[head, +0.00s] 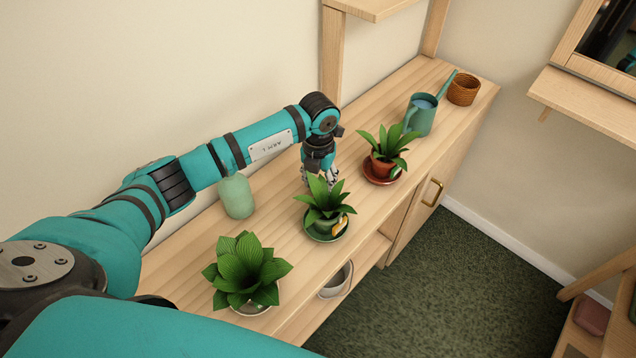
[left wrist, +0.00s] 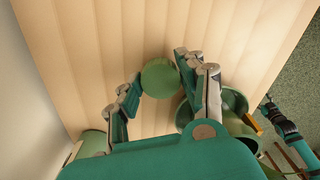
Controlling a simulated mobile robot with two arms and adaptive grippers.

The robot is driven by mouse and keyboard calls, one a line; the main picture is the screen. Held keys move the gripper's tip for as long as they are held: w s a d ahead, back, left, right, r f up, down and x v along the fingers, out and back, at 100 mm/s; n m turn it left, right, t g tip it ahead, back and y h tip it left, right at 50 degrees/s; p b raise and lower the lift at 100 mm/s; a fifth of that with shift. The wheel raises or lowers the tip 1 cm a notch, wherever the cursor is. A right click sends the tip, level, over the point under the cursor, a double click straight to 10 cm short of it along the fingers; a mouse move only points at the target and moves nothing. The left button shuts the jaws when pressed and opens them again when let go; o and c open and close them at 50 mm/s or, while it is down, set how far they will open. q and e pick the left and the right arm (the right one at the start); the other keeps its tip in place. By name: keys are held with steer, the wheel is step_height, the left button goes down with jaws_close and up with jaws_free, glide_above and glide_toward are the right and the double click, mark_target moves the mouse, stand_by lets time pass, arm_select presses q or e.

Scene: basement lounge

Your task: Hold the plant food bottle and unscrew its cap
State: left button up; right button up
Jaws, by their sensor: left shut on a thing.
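My left gripper (head: 320,182) reaches down to the shelf top behind the middle potted plant. In the left wrist view the two fingers of my left gripper (left wrist: 163,85) are shut on a round green thing, which I take for the plant food bottle (left wrist: 160,78), seen nearly end-on.
The middle plant (head: 325,208), with an orange tag, stands close beside my left gripper. Other plants stand at the front (head: 246,270) and farther back (head: 383,150). A pale green vase (head: 236,196), a watering can (head: 421,115) and a woven basket (head: 464,89) share the shelf (head: 190,250).

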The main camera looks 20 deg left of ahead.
arm_select(q)
steer(key=shift+f, duration=0.7)
steer(key=shift+f, duration=0.15)
steer(key=o, duration=1.3)
